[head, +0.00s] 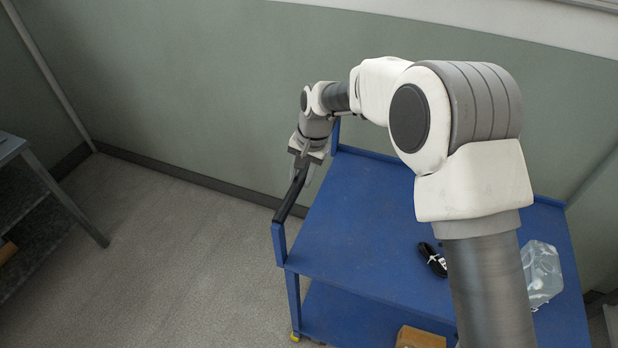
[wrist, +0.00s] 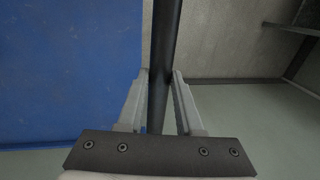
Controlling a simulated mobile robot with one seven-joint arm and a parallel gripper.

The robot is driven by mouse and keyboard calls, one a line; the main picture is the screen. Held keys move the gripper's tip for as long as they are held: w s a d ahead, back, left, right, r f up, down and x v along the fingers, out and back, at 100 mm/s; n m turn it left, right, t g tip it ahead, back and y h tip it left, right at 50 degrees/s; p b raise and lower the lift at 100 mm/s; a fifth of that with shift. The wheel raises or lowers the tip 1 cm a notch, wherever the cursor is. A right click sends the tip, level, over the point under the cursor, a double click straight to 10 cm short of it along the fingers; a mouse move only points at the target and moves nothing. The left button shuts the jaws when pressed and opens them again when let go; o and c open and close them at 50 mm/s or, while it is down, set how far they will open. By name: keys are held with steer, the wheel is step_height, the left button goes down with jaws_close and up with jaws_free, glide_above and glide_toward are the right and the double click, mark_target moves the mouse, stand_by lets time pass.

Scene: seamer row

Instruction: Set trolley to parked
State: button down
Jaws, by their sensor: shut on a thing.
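The blue trolley (head: 355,225) stands against the wall, with an upper deck and a lower shelf. Its black push handle (head: 289,200) runs along the left end. My gripper (head: 301,165) is at the far part of this handle, pointing down. In the wrist view my gripper (wrist: 159,100) has one finger on each side of the black handle bar (wrist: 163,45), shut on it. The trolley's blue deck (wrist: 65,70) fills the left of the wrist view. My arm hides part of the trolley's deck and right side in the head view.
A black coiled item (head: 432,259) and a clear plastic bag (head: 541,272) lie on the upper deck. A cardboard box (head: 420,338) sits on the lower shelf. A grey metal table (head: 40,190) stands at the left. The floor (head: 180,250) between table and trolley is clear.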

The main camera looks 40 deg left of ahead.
steer(key=shift+s+a, duration=0.15)
steer(key=shift+a, duration=0.6)
steer(key=c, duration=0.6)
jaws_free()
steer(key=d+r, duration=0.1)
steer(key=r, duration=0.4)
steer(key=d+r, duration=0.1)
steer(key=r, duration=0.5)
steer(key=d+r, duration=0.1)
steer(key=r, duration=0.5)
steer(key=shift+w+d+r, duration=0.1)
steer(key=shift+w+d, duration=0.1)
steer(key=shift+w, duration=0.2)
